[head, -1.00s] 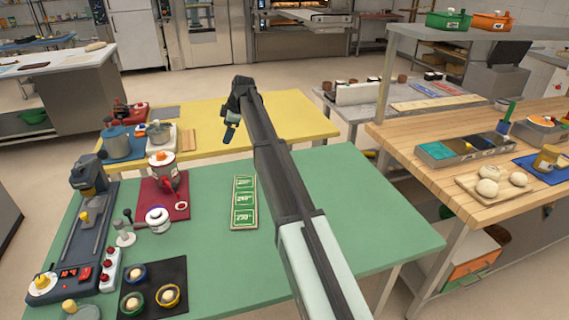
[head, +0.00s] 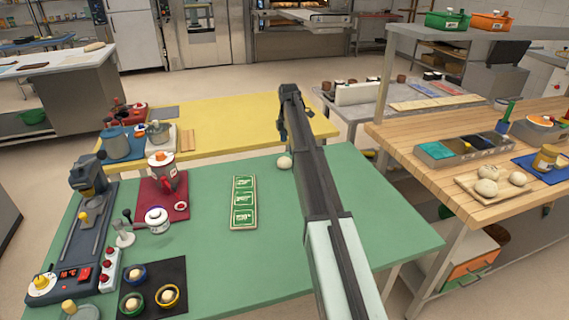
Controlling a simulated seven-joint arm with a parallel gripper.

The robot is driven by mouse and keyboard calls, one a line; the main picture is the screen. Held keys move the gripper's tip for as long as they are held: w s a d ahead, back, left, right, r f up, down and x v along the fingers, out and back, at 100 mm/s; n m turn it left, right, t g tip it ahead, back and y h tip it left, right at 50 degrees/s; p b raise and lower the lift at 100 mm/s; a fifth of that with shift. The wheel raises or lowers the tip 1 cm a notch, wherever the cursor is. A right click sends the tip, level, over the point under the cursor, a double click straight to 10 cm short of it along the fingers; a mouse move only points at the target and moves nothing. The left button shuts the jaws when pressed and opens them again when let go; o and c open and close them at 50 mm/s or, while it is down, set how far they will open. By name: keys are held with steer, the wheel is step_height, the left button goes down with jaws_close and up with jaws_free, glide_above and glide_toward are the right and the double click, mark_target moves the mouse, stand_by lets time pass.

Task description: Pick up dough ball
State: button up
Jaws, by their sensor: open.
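A small pale dough ball (head: 284,162) lies on the green table (head: 215,275) near its far edge, just left of my arm. My gripper (head: 283,133) hangs down at the far end of my arm, above that ball in the picture. It is open, and bare space shows between it and the ball. My own arm partly hides the fingers. More pale dough balls (head: 487,187) sit on a wooden board (head: 466,189) on the right-hand wooden table. Small bowls with pale balls (head: 168,295) stand on a black mat at the front left.
A green-labelled panel (head: 243,203) lies left of my arm. A red mat (head: 150,208) with a red-and-white machine and a dark press (head: 88,182) crowd the left side. A yellow table (head: 240,118) stands behind. The green table's right part is clear.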

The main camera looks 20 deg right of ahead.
mark_target(287, 157)
steer(key=shift+s+a+f, duration=0.1)
steer(key=shift+a+f, duration=0.05)
steer(key=shift+f, duration=1.85)
steer(key=shift+a+f, duration=0.1)
steer(key=shift+f, duration=1.85)
steer(key=c, duration=1.1)
